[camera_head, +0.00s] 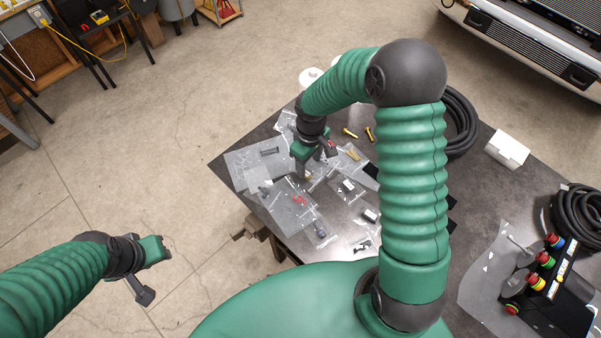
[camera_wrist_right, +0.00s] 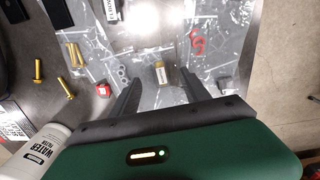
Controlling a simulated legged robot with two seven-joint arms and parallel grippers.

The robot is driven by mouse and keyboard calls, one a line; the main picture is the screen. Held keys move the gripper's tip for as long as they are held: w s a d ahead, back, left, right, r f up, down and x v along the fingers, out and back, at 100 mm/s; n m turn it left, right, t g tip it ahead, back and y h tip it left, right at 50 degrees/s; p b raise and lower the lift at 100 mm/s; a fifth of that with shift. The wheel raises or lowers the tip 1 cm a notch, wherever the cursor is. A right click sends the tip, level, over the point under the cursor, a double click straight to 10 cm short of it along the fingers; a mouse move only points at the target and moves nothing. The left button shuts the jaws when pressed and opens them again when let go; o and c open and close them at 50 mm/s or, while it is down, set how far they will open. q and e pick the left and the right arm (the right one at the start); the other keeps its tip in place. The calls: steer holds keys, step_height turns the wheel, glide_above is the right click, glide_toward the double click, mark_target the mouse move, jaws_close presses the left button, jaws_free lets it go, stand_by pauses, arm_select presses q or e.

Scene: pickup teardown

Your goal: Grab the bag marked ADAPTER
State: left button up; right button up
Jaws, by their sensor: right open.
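Several clear plastic bags with small parts lie on the dark metal table. No label reading ADAPTER is legible, so I cannot tell for sure which bag is marked so. My right gripper (camera_head: 303,172) is over the bags at the table's left part. In the right wrist view its open fingers (camera_wrist_right: 160,88) stand either side of a clear bag with a small brass-coloured, labelled part (camera_wrist_right: 162,75). Nothing is visibly held, and contact with the bag cannot be told. My left gripper (camera_head: 150,268) hangs over bare floor, away from the table; its jaw opening is unclear.
Near the bags are a bag with red parts (camera_wrist_right: 197,42), loose brass bolts (camera_wrist_right: 38,70) and a white container (camera_wrist_right: 38,150). A black hose coil (camera_head: 461,122), white block (camera_head: 507,149) and button box (camera_head: 552,285) occupy the table's right side.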

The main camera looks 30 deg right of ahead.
mark_target(309, 174)
steer(key=f, duration=0.2)
steer(key=f+p, duration=0.1)
steer(key=f, duration=0.3)
steer(key=shift+d+p, duration=0.35)
steer(key=shift+d, duration=0.05)
steer(key=shift+w+a+f, duration=0.1)
steer(key=shift+a+f, duration=0.1)
steer(key=shift+f, duration=0.1)
steer(key=shift+a+r, duration=0.1)
steer(key=shift+a, duration=0.35)
steer(key=c, duration=0.5)
steer(key=shift+d, duration=0.35)
jaws_close()
arm_select(q)
steer(key=shift+s+d+r, duration=0.15)
steer(key=shift+d+r, duration=0.55)
steer(key=shift+r, duration=0.3)
